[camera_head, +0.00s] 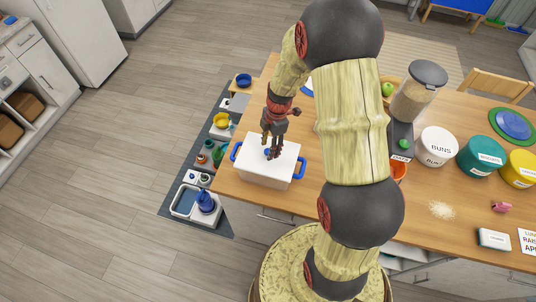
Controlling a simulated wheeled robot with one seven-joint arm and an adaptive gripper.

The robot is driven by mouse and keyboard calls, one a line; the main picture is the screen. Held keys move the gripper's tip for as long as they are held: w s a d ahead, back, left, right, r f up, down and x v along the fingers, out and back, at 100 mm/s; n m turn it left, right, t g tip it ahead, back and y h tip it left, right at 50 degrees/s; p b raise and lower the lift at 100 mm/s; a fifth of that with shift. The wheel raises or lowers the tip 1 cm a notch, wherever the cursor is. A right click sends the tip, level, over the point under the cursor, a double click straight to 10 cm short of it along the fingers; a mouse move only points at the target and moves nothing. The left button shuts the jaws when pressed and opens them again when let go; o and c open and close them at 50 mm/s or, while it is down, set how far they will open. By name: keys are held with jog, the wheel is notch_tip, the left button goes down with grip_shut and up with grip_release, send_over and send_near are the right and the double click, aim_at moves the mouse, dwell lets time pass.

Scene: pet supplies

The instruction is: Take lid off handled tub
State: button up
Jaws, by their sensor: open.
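The handled tub (262,180) is a white box with blue handles at its left and right ends. It stands near the left end of the wooden table. Its white lid (255,145) is on top and covers the opening. My gripper (273,152) is open and points down at the knob from above. The fingers look close to the knob or around it; I cannot tell whether they touch it. My own arm hides the table just right of the tub.
To the right stand a clear dispenser (415,95), a white buns tub (436,146), a teal biscuits tub (481,156) and a yellow tub (519,168). Crumbs (441,210) lie near the front edge. A mat (222,215) with bowls and bins lies on the floor left of the table.

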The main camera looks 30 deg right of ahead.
jog(key=shift+a+f, duration=0.1)
jog(key=shift+f, duration=0.6)
jog(key=shift+c, duration=0.2)
grip_shut()
